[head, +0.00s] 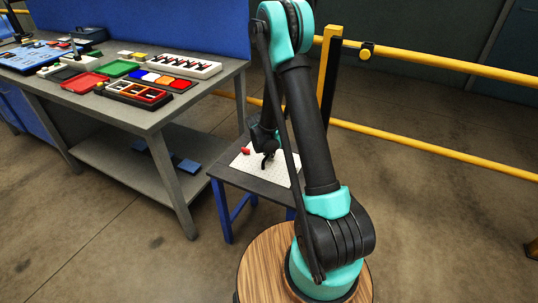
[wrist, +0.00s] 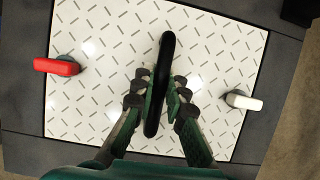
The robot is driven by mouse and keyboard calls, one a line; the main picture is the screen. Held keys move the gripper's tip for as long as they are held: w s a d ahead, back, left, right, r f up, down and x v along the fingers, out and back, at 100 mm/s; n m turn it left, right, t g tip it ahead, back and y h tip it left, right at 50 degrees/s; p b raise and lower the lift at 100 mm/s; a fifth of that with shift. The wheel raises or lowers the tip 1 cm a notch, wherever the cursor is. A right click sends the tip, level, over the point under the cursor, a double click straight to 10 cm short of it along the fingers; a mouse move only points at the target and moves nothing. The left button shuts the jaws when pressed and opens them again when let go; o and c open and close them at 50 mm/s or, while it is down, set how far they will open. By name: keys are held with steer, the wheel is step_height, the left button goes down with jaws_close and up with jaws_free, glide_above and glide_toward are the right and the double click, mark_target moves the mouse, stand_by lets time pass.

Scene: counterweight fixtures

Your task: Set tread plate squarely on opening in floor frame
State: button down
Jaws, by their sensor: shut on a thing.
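The tread plate (wrist: 105,105) is a white sheet with a pattern of short dark dashes, lying over a dark grey surface in the wrist view. In the head view the tread plate (head: 280,172) shows on top of a small table. A black bar handle (wrist: 167,48) stands at its middle. My gripper (wrist: 157,86) is shut on this handle, with a finger on each side. The plate looks slightly turned in the wrist view. The opening in the floor frame is not visible. I cannot tell whether the plate rests flat or hangs just above the surface.
A red lever (wrist: 57,66) is at the plate's left side and a white lever (wrist: 243,101) at its right. The small dark table (head: 226,172) has blue legs. A workbench (head: 150,115) with trays stands at the left. A yellow railing (head: 430,65) runs behind.

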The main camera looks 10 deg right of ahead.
steer(key=c, duration=1.5)
jaws_free()
steer(key=shift+o, duration=0.2)
steer(key=v, duration=1.2)
